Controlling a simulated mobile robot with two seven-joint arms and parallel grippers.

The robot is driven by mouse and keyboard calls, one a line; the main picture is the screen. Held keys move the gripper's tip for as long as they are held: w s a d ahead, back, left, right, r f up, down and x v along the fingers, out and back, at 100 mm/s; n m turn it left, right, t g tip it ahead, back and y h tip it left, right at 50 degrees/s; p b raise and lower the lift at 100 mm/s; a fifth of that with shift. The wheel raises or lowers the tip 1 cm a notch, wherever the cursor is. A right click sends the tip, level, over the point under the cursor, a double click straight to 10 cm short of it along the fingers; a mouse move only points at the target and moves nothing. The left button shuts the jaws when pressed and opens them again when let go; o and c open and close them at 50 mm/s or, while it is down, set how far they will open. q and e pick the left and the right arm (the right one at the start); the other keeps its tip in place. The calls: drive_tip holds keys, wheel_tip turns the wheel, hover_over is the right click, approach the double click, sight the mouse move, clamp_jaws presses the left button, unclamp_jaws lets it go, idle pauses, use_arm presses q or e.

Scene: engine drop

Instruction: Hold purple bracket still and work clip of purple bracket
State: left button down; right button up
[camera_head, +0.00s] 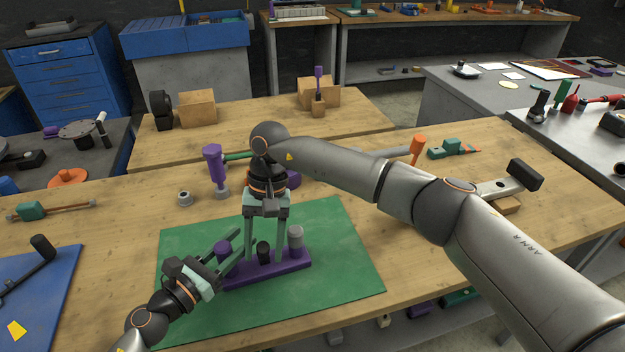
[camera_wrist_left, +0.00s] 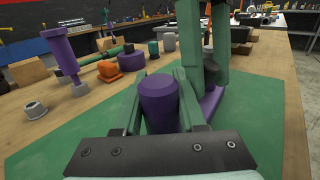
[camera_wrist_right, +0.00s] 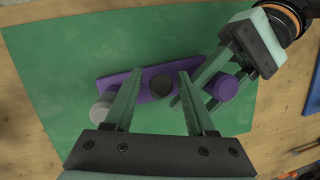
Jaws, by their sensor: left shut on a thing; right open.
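The purple bracket (camera_head: 290,268) lies on the green mat (camera_head: 345,265), with a purple post (camera_head: 223,249), a short black post (camera_head: 263,252) and a grey post (camera_head: 295,238) on its long base. I cannot tell for certain which post is the clip. My left gripper (camera_head: 229,245) is shut on the purple post; in the left wrist view its fingers flank this post (camera_wrist_left: 160,100). My right gripper (camera_head: 264,257) points down and is open, its fingers on either side of the black post (camera_wrist_right: 159,82). The right wrist view also shows the grey post (camera_wrist_right: 101,112) outside the fingers.
A purple mallet-like part (camera_head: 213,165) and a grey nut (camera_head: 185,198) stand behind the mat. An orange-headed tool (camera_head: 417,149) and a green part (camera_head: 455,148) lie at the back right. The mat's front and right are clear.

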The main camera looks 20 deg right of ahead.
drive_tip(key=shift+s+f+t, duration=0.2)
drive_tip(key=shift+s+t, duration=0.15)
drive_tip(key=shift+t, duration=0.35)
drive_tip(key=shift+s+f+t, duration=0.15)
drive_tip(key=shift+s+t, duration=0.2)
drive_tip(key=shift+t, duration=0.35)
wheel_tip(320, 180, up, 12)
drive_tip(key=d+m+g+y, duration=0.2)
drive_tip(key=d+m+y, duration=0.1)
drive_tip(key=m+y, duration=0.3)
drive_tip(key=w+d+r+m+t+y, duration=0.2)
drive_tip(key=w+d+m+t, duration=0.1)
drive_tip(key=d+m, duration=0.3)
drive_tip(key=w+d+r+m+t+y, duration=0.2)
drive_tip(key=w+d+m+t, duration=0.2)
drive_tip(key=d, duration=0.5)
drive_tip(key=w+d+r+m+t+y, duration=0.2)
drive_tip(key=w+d+m+t, duration=0.2)
drive_tip(key=d+m+t, duration=0.3)
drive_tip(key=shift+w+d+r+m+y, duration=0.3)
drive_tip(key=shift+d+m, duration=0.2)
drive_tip(key=shift+m, duration=0.4)
drive_tip(key=shift+s, duration=0.1)
